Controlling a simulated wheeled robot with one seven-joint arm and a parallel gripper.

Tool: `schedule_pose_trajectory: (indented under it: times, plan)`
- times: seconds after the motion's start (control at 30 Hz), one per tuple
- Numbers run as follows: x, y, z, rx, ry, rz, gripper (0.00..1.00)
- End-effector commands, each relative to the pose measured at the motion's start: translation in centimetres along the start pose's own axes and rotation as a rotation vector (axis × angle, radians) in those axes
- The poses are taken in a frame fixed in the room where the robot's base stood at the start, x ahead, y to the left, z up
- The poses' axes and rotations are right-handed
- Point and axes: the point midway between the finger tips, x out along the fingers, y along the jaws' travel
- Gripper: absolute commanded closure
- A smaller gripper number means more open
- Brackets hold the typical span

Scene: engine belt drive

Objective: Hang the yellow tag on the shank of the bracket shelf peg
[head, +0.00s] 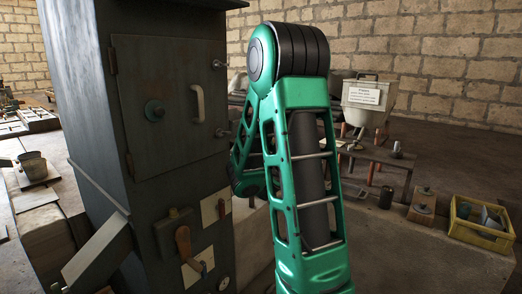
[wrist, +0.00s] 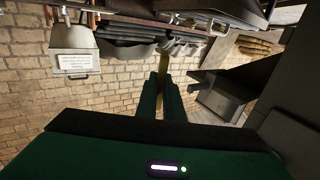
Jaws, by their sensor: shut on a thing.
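My gripper (wrist: 164,88) shows in the wrist view as two dark green fingers close together. It is shut on a thin yellowish strip (wrist: 163,58), which fits the yellow tag; only a narrow part of it shows between and beyond the fingertips. In the head view my green arm hides the gripper and the tag. I cannot make out the bracket shelf peg for certain in either view. In the wrist view a dark bracket-like box (wrist: 222,97) is to the right of the fingers, apart from them.
A tall dark cabinet (head: 170,75) with a door handle (head: 197,104) and an orange lever (head: 186,247) stands left of my arm. A low bench (head: 375,156), a white hopper (head: 368,98) and a yellow crate (head: 481,225) are at the right.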

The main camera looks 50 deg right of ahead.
Motion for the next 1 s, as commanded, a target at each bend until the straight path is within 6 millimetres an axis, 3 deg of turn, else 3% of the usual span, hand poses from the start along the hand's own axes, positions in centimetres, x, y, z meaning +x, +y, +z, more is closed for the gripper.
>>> schedule_pose_trajectory:
  times: [0.17, 1.0]
  plan:
    - [-0.1, 0.8, -0.5, 0.000, -0.001, 0.022, 1.00]
    - [2.1, -2.5, 0.0, -0.001, -0.003, 0.022, 1.00]
